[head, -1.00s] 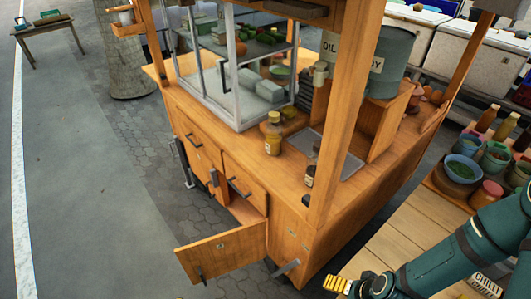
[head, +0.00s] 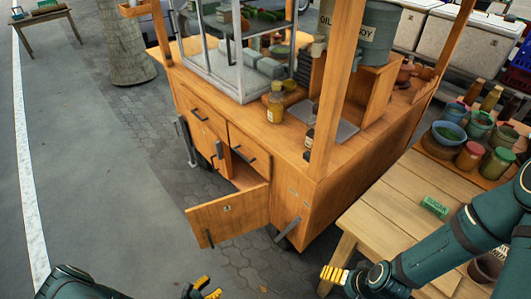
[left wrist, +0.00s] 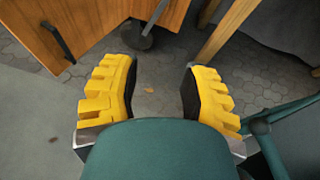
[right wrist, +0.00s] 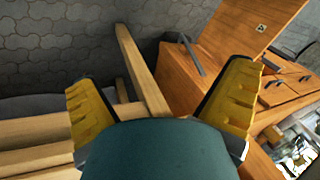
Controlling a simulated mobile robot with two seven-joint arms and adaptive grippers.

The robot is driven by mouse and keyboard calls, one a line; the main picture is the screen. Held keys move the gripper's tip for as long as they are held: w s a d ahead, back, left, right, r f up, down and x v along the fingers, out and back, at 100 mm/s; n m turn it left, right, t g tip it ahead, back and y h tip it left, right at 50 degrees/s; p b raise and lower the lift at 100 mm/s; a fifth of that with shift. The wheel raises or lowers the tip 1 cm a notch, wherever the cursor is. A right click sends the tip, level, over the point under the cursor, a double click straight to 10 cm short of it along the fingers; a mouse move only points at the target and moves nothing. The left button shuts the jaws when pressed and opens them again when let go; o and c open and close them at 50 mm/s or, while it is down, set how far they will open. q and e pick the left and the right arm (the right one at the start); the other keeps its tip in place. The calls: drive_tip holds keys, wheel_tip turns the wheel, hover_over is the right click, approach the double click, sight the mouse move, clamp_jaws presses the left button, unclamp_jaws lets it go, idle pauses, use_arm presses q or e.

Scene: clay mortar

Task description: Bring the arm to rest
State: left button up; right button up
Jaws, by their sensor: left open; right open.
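My left gripper (head: 205,290) shows at the bottom edge of the head view, low in front of the cart. In the left wrist view its yellow fingers (left wrist: 160,95) are apart with nothing between them, over the paving. My right gripper (head: 335,275) is at the front left edge of the wooden table in the head view. In the right wrist view its fingers (right wrist: 160,100) are apart and empty, with table legs and the cart beyond. Both arms are green. No clay mortar can be made out for certain.
The wooden cart (head: 310,200) stands in the middle with a lower door (head: 228,218) swung open. Open pavement (head: 90,180) lies at the left.

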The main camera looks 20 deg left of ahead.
use_arm(q)
drive_tip(key=s+d+r+m+g+h+b, duration=0.1)
drive_tip(key=d+r+m+g+h+b, duration=0.15)
drive_tip(key=d+m+g, duration=0.45)
drive_tip(key=d+r+m+g+h+b, duration=0.2)
drive_tip(key=d+r+m+g+h, duration=0.15)
drive_tip(key=d+m+g, duration=0.45)
drive_tip(key=w+d+r+m+t+y+b, duration=0.2)
drive_tip(key=r+m+y, duration=0.1)
drive_tip(key=r+m, duration=0.2)
drive_tip(key=w+d+r+m+t+y+b, duration=0.2)
drive_tip(key=d+r+m+y, duration=0.1)
drive_tip(key=m, duration=0.7)
wheel_tip(320, 180, up, 2)
drive_tip(key=shift+w+d+r+m+y, duration=0.2)
drive_tip(key=shift+w+m+y, duration=0.15)
drive_tip(key=shift+y, duration=0.25)
